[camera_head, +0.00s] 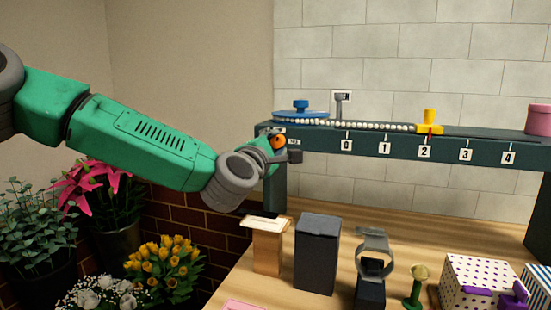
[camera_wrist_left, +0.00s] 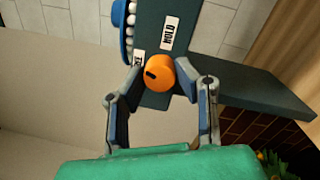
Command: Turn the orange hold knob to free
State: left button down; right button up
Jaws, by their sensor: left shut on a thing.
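The orange hold knob (camera_head: 279,141) sits on the front left end of the dark green rail (camera_head: 400,148). In the left wrist view the round knob (camera_wrist_left: 160,72) has a short black mark on its left side. A HOLD label (camera_wrist_left: 170,33) is above it, and a second label (camera_wrist_left: 138,58) to its upper left is partly hidden by a finger. My left gripper (camera_head: 281,146) is shut on the knob, with one finger on each side in the left wrist view (camera_wrist_left: 160,80). My right gripper is not in view.
A blue wheel (camera_head: 300,113), a string of white beads (camera_head: 360,124) and a yellow slider (camera_head: 430,122) are on the rail. Boxes (camera_head: 317,253), a watch stand (camera_head: 371,275) and a green stamp (camera_head: 416,285) stand on the wooden table below. Potted flowers (camera_head: 165,265) are at left.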

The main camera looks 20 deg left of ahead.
pick_arm(q)
jog(key=shift+f+n+y+b, duration=0.15)
jog(key=shift+n+y+b, duration=0.05)
jog(key=shift+n+b, duration=0.85)
jog(key=shift+f+n+y+b, duration=0.2)
jog(key=shift+n+b, duration=0.65)
jog(key=shift+n, duration=0.4)
jog(key=shift+r, duration=0.1)
jog(key=c, duration=1.2)
grip_release()
jog(key=shift+w, duration=0.3)
jog(key=shift+s+a+r, duration=0.1)
jog(key=shift+s+r, duration=0.05)
jog(key=shift+s, duration=0.35)
jog(key=s, duration=0.3)
jog(key=s+f, duration=0.1)
jog(key=s, duration=0.7)
jog(key=shift+a+f, duration=0.25)
